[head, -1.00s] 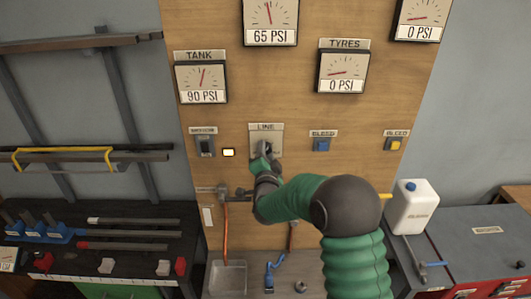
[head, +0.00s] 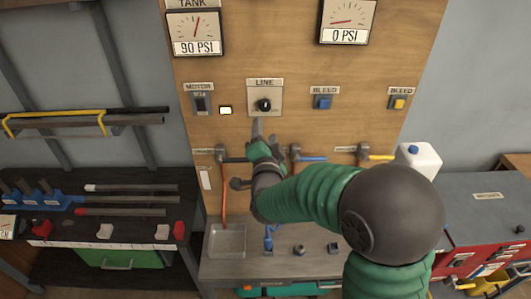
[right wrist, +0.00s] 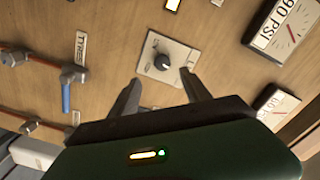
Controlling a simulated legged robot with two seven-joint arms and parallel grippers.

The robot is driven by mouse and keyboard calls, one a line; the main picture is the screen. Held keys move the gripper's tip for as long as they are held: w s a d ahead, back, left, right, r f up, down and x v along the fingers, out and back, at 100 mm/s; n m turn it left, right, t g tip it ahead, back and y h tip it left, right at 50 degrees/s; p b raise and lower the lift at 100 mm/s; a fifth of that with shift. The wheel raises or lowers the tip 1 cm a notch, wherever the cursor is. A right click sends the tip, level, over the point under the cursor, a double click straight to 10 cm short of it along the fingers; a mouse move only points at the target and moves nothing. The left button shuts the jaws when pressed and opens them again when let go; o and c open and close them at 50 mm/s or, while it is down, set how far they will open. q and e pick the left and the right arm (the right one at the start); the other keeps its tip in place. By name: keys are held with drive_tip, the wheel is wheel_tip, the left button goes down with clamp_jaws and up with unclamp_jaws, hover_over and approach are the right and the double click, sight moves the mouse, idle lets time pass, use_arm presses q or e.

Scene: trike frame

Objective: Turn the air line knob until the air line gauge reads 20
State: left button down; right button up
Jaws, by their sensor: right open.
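The air line knob (head: 264,105) is a dark round knob on a pale square plate under the LINE label, and nothing covers it in the head view. In the right wrist view the knob (right wrist: 162,62) lies just beyond the fingertips. My right gripper (head: 257,128) is just below the plate in the head view. The right wrist view shows its two fingers (right wrist: 160,88) spread apart and empty, apart from the knob. My left gripper is not in view.
A motor switch (head: 201,102) and a blue bleed button (head: 323,102) flank the knob. Valves with hoses, including one with a blue handle (head: 308,157), sit below on the board.

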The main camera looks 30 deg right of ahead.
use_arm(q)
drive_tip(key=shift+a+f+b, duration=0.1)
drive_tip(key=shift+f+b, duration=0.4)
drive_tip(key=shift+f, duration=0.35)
use_arm(e)
drive_tip(key=v, duration=0.5)
drive_tip(key=shift+a, duration=0.2)
drive_tip(key=shift+d, duration=0.1)
drive_tip(key=n+p, duration=0.7)
drive_tip(key=n, duration=0.4)
approach(265, 108)
drive_tip(key=x, duration=0.8)
drive_tip(key=shift+w+d+f, duration=0.1)
drive_tip(key=shift+w+d, duration=0.15)
drive_tip(key=shift+w, duration=0.1)
drive_tip(key=shift+a, duration=0.1)
drive_tip(key=c, duration=0.4)
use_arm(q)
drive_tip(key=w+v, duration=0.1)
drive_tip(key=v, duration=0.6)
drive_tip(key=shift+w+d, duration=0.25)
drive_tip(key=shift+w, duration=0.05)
use_arm(e)
clamp_jaws()
